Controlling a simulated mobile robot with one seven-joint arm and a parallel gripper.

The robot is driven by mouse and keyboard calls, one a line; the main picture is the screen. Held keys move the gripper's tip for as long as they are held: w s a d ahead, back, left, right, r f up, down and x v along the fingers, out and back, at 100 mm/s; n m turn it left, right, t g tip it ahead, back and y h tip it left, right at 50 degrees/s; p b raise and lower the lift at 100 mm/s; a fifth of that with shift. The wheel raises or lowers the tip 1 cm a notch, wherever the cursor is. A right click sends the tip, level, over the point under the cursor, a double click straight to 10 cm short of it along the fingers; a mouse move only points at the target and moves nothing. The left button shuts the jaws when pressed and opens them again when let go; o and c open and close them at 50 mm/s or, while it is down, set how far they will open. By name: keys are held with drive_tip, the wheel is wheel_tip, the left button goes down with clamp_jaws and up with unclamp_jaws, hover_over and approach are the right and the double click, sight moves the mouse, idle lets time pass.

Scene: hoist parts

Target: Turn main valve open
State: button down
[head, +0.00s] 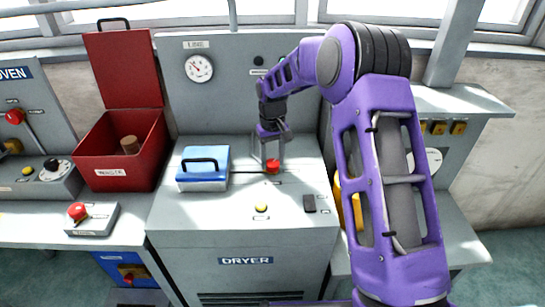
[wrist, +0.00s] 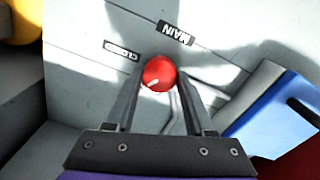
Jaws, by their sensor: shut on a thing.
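The main valve's red round knob (head: 273,166) stands on the grey top of the dryer cabinet (head: 245,225). In the wrist view the red knob (wrist: 159,73) sits between the fingertips, with a "MAIN" label (wrist: 175,33) beyond it and a "CLOSED" label (wrist: 122,49) to its left. My gripper (head: 271,150) reaches down from above and is shut on the knob; it also shows in the wrist view (wrist: 162,80). The valve's lever below the knob is mostly hidden by the fingers, so its exact angle is unclear.
A blue box with a black handle (head: 203,169) stands just left of the knob. An open red box (head: 122,150) is further left. A yellow button (head: 261,208) and a dark switch (head: 309,203) lie in front. A "LINE" gauge (head: 199,68) is on the back panel.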

sight(272, 162)
drive_tip(key=n, duration=0.3)
drive_tip(key=shift+n+p, duration=0.75)
drive_tip(key=shift+n, duration=1.45)
drive_tip(key=shift+c, duration=1.3)
unclamp_jaws()
wheel_tip(272, 162, up, 17)
drive_tip(key=shift+r, duration=0.2)
